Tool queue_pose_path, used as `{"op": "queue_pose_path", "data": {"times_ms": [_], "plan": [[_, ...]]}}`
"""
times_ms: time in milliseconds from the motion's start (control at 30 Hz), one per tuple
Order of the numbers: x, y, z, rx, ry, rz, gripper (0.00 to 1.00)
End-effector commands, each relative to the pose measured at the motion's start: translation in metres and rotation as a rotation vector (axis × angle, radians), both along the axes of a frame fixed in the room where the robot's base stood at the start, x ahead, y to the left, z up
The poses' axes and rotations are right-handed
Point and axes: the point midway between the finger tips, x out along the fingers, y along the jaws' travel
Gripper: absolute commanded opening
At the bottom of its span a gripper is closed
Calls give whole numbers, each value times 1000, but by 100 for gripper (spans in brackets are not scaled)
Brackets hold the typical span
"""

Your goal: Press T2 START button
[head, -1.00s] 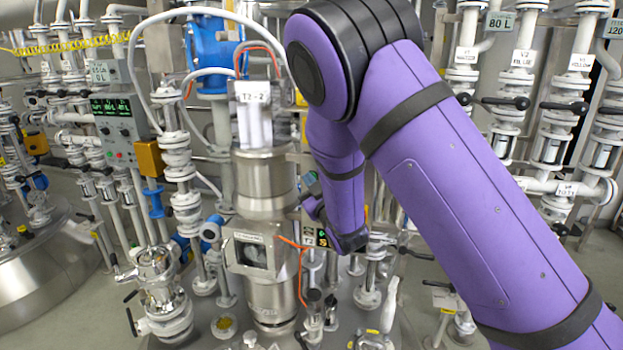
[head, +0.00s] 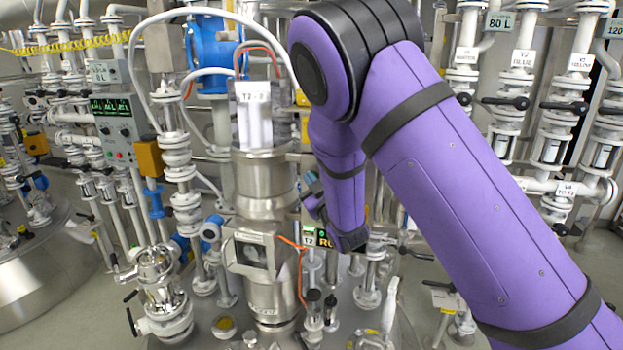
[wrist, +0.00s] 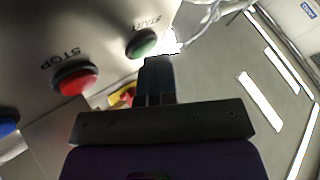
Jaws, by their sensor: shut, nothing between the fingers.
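In the wrist view the green START button (wrist: 141,44) is on a pale panel, its label upside down. My gripper (wrist: 156,62) is shut and empty, its fingertips at the button's lower right edge in the picture. I cannot tell whether they touch it. The red STOP button (wrist: 75,78) is to the left. In the head view a small T2 display (head: 325,238) shows yellow letters that look like "RU", the rest hidden by my arm. My fingers and the buttons cannot be made out there.
Valves and pipes (head: 550,130) crowd the right. A blue button (wrist: 8,123) is at the wrist view's left edge.

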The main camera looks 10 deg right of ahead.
Motion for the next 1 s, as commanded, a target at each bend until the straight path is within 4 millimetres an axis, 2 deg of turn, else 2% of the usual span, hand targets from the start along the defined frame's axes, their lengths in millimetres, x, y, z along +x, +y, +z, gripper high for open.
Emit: {"op": "queue_pose_path", "data": {"times_ms": [367, 733, 1000], "plan": [[0, 0, 0, 0, 0, -1, 0], [-13, 5, 0, -1, 1, -1, 0], [-14, 5, 0, 0, 0, 0, 0]]}}
